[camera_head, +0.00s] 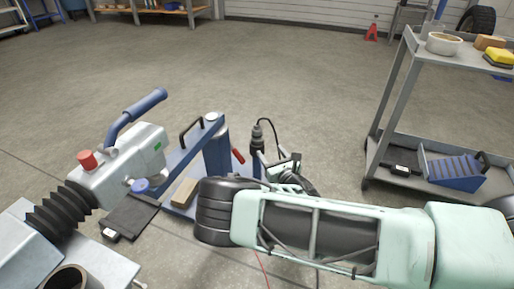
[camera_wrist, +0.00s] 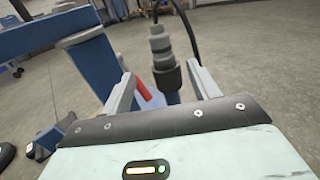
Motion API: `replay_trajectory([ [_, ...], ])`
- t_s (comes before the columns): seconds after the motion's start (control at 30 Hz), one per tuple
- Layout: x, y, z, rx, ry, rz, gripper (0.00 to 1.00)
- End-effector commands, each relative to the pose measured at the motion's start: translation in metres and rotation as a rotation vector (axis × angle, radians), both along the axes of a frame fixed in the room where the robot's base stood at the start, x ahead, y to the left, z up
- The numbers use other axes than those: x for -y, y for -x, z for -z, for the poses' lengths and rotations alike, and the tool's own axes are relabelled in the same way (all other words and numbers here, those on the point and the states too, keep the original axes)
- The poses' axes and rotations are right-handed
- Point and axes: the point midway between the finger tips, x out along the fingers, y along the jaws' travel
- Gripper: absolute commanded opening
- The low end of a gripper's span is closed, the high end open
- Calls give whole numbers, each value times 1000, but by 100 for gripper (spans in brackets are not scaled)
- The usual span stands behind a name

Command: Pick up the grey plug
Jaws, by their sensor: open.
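The grey plug (camera_wrist: 160,44) stands upright at the top of a dark post, with a black cable looping from its top. In the head view, the plug (camera_head: 257,132) is beside the blue column of the trailer frame (camera_head: 215,150). My gripper (camera_wrist: 164,78) is open and empty, with one finger on each side of the plug's line in the wrist view. The plug appears beyond the fingertips, and I cannot tell the exact gap. In the head view my gripper (camera_head: 280,160) is just right of the plug, partly hidden by my arm.
A red handle (camera_head: 238,156) sticks out close to the plug. A grey hitch with a blue lever (camera_head: 145,103) stands at left. A grey cart (camera_head: 382,150) with a blue box (camera_head: 455,172) is at right. Open floor lies behind the frame.

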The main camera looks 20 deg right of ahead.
Motion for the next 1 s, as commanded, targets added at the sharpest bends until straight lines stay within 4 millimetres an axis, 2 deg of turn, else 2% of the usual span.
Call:
replay_trajectory([
  [0.1,-3,-26,5,3,-3,2,61],
  [0.3,-9,-63,3,1,-4,1,61],
  [0.63,-12,-87,1,-1,-4,3,61],
  [0.9,-17,-122,-2,-1,-4,2,61],
  [1.0,-18,-129,-4,-1,-3,3,61],
])
